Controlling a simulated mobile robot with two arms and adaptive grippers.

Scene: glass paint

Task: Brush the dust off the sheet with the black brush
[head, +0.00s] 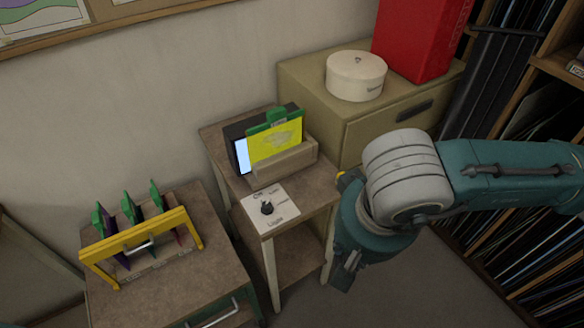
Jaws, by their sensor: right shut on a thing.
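A yellow sheet (275,140) with a greyish smudge in its middle stands upright in a wooden holder (286,161) on the small middle table. A green clip (268,122) grips its top edge, and a dark panel with a lit screen stands behind it. My right gripper (343,272) hangs low, to the right of and in front of that table, apart from the sheet. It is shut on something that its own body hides. I cannot make out the black brush anywhere. My left gripper is not in view.
A yellow rack (140,247) with several green-clipped sheets stands on the left table. A round white box (355,75) and a red box (418,35) sit on the cabinet. Shelves line the right side.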

